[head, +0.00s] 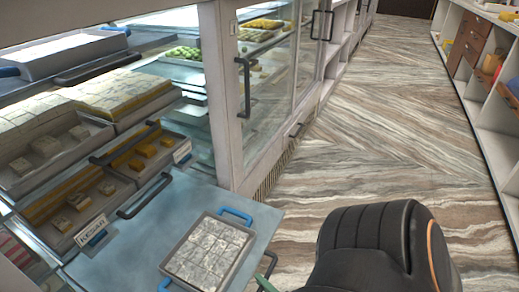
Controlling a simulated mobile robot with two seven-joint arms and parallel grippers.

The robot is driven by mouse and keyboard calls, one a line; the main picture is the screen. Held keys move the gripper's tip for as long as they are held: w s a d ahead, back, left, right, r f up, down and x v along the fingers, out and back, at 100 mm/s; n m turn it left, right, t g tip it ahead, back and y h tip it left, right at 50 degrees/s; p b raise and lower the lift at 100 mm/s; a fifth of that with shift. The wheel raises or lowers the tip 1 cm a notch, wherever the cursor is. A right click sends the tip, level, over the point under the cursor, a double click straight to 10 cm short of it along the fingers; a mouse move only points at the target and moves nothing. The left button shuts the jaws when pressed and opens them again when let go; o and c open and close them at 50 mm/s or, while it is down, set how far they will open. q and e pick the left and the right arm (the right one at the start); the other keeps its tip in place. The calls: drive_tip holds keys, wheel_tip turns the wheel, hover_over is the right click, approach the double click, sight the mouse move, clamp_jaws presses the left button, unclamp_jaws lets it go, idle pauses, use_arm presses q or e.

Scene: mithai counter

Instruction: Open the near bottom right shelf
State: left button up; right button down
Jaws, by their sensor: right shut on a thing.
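The near end of the glass-fronted counter is at the left in the head view. A flat blue-grey shelf panel (128,243) sticks out at the bottom centre. A grey tray of pale square sweets (212,248) with blue handles lies on it. My right gripper (267,270) is at the panel's right edge, low in the picture. Only a small dark greenish part of it shows, beside my black arm link. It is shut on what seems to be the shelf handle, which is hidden. My left gripper is not in view.
Open trays of sweets (62,150) with black bar handles (145,196) stand at the left. A glass door (262,95) with a black handle is behind the panel. The striped floor (385,125) is clear up to the white shelving (490,120) at right.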

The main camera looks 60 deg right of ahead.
drive_tip(key=c, duration=0.8)
unclamp_jaws()
drive_tip(key=shift+s, duration=0.1)
drive_tip(key=p+v, duration=0.1)
drive_tip(key=v, duration=0.6)
drive_tip(key=shift+s+a, duration=0.1)
drive_tip(key=shift+s, duration=0.05)
